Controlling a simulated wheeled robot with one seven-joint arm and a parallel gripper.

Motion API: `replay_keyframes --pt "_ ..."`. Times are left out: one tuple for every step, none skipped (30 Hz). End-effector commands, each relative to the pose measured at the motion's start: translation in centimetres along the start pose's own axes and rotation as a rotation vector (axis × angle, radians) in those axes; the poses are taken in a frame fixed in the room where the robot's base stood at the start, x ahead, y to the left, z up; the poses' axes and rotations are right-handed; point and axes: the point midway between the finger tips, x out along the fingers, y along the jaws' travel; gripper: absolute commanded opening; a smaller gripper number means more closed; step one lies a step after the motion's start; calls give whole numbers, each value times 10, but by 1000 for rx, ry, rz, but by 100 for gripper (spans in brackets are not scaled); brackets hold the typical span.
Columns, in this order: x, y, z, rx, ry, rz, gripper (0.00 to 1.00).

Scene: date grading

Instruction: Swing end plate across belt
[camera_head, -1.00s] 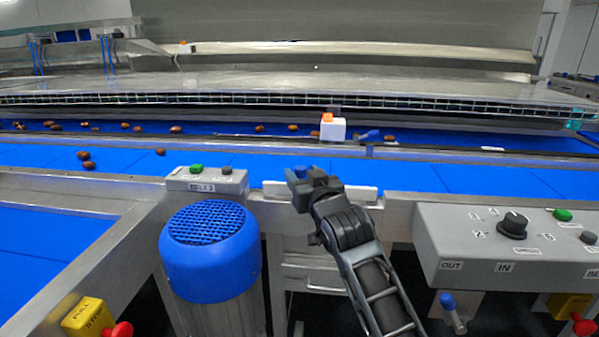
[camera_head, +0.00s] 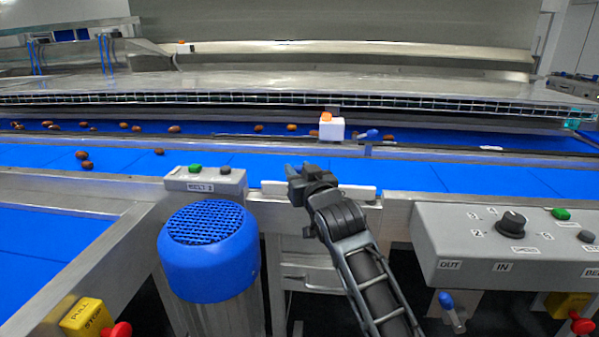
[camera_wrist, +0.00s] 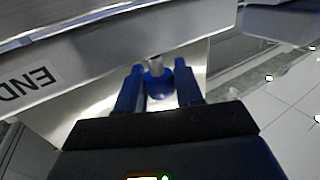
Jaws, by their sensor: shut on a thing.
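The end plate shows in the wrist view as a pale bar with an "END" label (camera_wrist: 32,86), running diagonally across the upper left. In the head view a pale plate (camera_head: 357,192) lies along the near edge of the blue belt (camera_head: 400,178); its label is not visible there. A blue knob (camera_wrist: 159,88) on a short metal stem sits between the fingers of my gripper (camera_wrist: 158,78), and the gripper is shut on it. In the head view my gripper (camera_head: 297,172) is at the left part of the plate and hides the knob.
A small control box (camera_head: 205,180) and a blue motor (camera_head: 209,250) stand left of my arm. A grey control panel (camera_head: 510,245) is at right. Several brown dates (camera_head: 87,166) lie on the belts. A white block (camera_head: 331,129) stands on the far side.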

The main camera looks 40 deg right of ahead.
Motion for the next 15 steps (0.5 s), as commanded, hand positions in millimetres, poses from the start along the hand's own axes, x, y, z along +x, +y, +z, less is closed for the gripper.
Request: replay_keyframes --pt "0 0 0 0 0 0 4" --pt "0 0 0 0 0 0 2" --pt "0 0 0 0 0 0 0" --pt "0 0 0 0 0 0 0" --pt "0 0 0 0 0 0 0" --pt "0 0 0 0 0 0 0" --pt "0 0 0 0 0 0 0" --pt "0 0 0 0 0 0 0" --pt "0 0 0 0 0 0 0" --pt "0 0 0 0 0 1 0" --pt "0 0 0 0 0 2 0" --pt "1 0 1 -2 -1 6 0" --pt "2 1 1 -3 -1 11 0" --pt "3 1 2 -2 -2 16 0" --pt "6 1 2 -5 -2 28 0"
